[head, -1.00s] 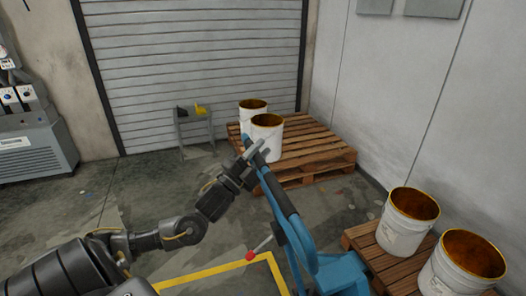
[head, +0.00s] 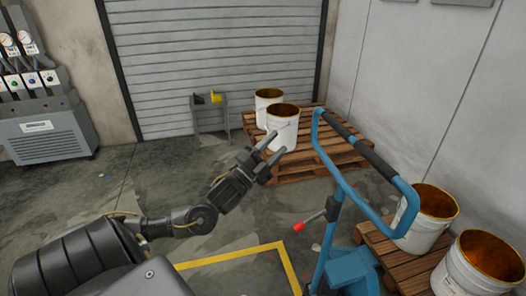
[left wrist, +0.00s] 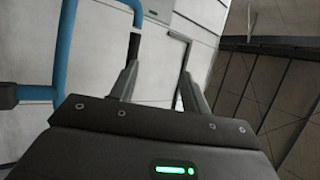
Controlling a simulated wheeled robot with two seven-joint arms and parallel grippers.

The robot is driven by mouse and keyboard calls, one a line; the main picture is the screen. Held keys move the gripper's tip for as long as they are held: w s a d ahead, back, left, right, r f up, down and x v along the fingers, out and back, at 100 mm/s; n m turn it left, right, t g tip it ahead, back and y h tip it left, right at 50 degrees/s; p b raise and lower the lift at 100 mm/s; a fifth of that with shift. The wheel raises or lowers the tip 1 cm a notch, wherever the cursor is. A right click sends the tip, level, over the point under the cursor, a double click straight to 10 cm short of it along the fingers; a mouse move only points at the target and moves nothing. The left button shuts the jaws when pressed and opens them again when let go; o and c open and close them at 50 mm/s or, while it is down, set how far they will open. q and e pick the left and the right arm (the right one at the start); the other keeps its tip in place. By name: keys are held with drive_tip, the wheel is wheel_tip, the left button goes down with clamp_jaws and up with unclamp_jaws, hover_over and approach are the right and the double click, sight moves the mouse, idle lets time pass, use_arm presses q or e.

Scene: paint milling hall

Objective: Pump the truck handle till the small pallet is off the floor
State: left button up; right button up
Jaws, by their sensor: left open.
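The blue truck handle (head: 331,160) is a loop with a black grip (head: 358,139), standing above the blue truck body (head: 352,270). My left gripper (head: 274,153) is open and empty, to the left of the handle and apart from it. In the left wrist view the open fingers (left wrist: 156,80) have nothing between them; the blue handle (left wrist: 63,50) is at the left, its black grip just beyond the left finger. A small wooden pallet (head: 368,236) with buckets lies at the right by the truck; its underside and the forks are hidden. My right gripper is out of view.
A red-tipped lever (head: 305,225) sticks out left from the truck. White buckets (head: 420,215) stand on the small pallet. A larger pallet (head: 318,158) with buckets is at the back. A yellow floor line (head: 235,257) crosses open floor. A grey cabinet (head: 42,130) is at left.

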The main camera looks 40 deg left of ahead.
use_arm(q)
drive_tip(key=b+v, duration=0.2)
drive_tip(key=v, duration=0.8)
drive_tip(key=shift+b, duration=0.4)
drive_tip(key=shift+w+a+f, duration=0.1)
drive_tip(key=shift+w, duration=0.05)
